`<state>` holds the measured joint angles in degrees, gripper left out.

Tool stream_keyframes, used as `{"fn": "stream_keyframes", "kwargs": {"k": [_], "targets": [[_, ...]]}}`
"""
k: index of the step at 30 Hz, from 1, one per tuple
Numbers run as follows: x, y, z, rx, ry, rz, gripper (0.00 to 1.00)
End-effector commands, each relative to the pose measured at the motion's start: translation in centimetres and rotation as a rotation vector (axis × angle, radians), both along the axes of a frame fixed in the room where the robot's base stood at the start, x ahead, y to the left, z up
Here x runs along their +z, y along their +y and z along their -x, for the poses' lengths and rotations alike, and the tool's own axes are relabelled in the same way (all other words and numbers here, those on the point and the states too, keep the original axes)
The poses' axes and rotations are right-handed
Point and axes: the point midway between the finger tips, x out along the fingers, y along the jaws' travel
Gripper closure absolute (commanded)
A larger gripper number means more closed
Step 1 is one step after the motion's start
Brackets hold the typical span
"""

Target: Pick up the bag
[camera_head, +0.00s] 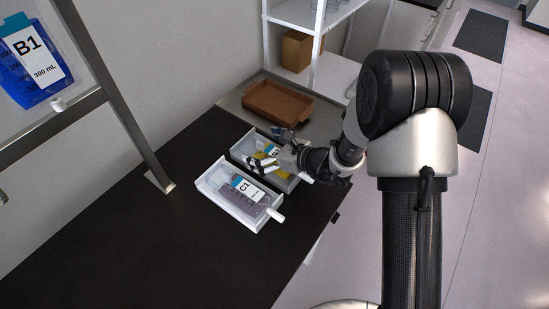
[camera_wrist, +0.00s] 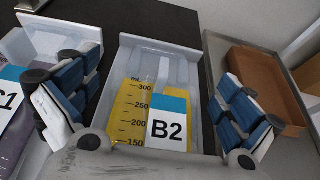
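A bag labelled B2 with yellow contents lies in a white tray; the bag (camera_wrist: 133,112) shows in the wrist view between my fingers, and its tray (camera_wrist: 196,72) surrounds it. In the head view the B2 bag (camera_head: 259,165) is partly hidden by my gripper (camera_head: 270,160). My gripper (camera_wrist: 150,105) is open above this tray, with blue-padded fingers spread to either side and nothing between them. A second bag labelled C1 with purple-grey contents (camera_head: 239,198) lies in the nearer white tray (camera_head: 216,205). A blue bag labelled B1 (camera_head: 30,70) hangs at the upper left.
A brown empty tray (camera_head: 277,103) sits behind the white trays, and shows at the right in the wrist view (camera_wrist: 262,78). A metal frame post (camera_head: 125,110) stands at left. A white shelf (camera_head: 335,75) with a cardboard box (camera_head: 296,51) is behind. The dark tabletop (camera_head: 150,240) is clear at front left.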

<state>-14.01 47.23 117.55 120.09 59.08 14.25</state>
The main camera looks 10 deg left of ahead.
Motion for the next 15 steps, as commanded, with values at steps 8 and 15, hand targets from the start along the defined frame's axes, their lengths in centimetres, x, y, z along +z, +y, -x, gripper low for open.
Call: {"fn": "stream_keyframes", "kwargs": {"k": [8,15], "targets": [[0.01,-0.02,0.02,0.0,0.0,0.0,0.19],[0.02,-0.03,0.02,0.0,0.0,0.0,0.35]]}}
